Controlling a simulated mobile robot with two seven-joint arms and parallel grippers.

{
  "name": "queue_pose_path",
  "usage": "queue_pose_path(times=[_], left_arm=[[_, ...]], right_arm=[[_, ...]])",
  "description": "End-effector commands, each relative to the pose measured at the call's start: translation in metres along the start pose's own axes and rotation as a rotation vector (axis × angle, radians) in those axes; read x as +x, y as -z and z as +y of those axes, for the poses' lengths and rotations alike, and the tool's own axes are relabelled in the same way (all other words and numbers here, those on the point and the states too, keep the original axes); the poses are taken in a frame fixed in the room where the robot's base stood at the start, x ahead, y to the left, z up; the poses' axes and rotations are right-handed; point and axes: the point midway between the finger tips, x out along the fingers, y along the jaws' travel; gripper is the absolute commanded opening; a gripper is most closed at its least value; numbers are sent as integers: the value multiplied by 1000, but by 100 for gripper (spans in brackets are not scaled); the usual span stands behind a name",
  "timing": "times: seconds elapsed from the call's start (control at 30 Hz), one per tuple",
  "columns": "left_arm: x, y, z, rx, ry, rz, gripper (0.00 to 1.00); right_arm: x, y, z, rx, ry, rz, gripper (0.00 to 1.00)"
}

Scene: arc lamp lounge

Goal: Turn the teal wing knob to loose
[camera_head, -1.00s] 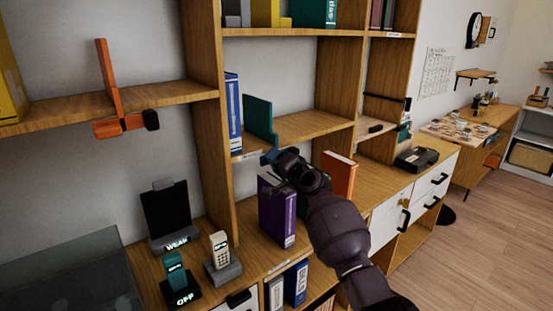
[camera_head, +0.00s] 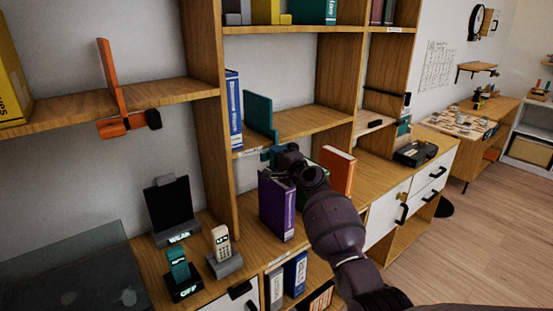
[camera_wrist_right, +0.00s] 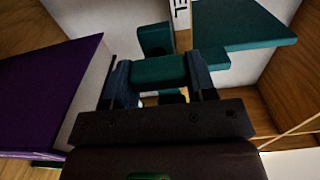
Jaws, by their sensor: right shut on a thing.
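The teal bookend (camera_head: 258,116) stands upright on the middle shelf, and its teal clamp part (camera_head: 268,154) hangs at the shelf's front edge. My right gripper (camera_head: 279,160) is at this clamp, below the shelf edge. In the right wrist view, the two dark fingers of my right gripper (camera_wrist_right: 161,75) are shut on a teal bar, the wing knob (camera_wrist_right: 160,70), one finger at each end. A teal block (camera_wrist_right: 155,38) and the teal plate (camera_wrist_right: 243,22) show beyond it. The head view mostly hides the knob behind my gripper. My left gripper is not in view.
A purple binder (camera_head: 277,207) stands close to the left of my right arm, and an orange book (camera_head: 338,171) stands just behind it. A blue binder (camera_head: 234,110) is beside the bookend. An orange bookend (camera_head: 112,90) is clamped to the left shelf.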

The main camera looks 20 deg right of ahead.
Motion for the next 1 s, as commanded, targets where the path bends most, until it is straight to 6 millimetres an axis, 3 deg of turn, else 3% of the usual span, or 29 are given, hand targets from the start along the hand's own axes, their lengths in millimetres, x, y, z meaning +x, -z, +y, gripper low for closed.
queue_pose_path(times=[0.27, 0.3, 0.47, 0.77, 1.0], left_arm=[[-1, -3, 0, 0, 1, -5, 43], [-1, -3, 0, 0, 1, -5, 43], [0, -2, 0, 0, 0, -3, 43], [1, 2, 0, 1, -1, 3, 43], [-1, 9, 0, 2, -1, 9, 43]], right_arm=[[0, 0, 0, 5, 0, 0, 27], [0, 0, 0, 5, 0, 0, 54], [0, 0, 0, 3, 0, 0, 77], [-1, 0, 0, 2, 0, 0, 77], [-23, 0, 0, 1, 0, 1, 77]])
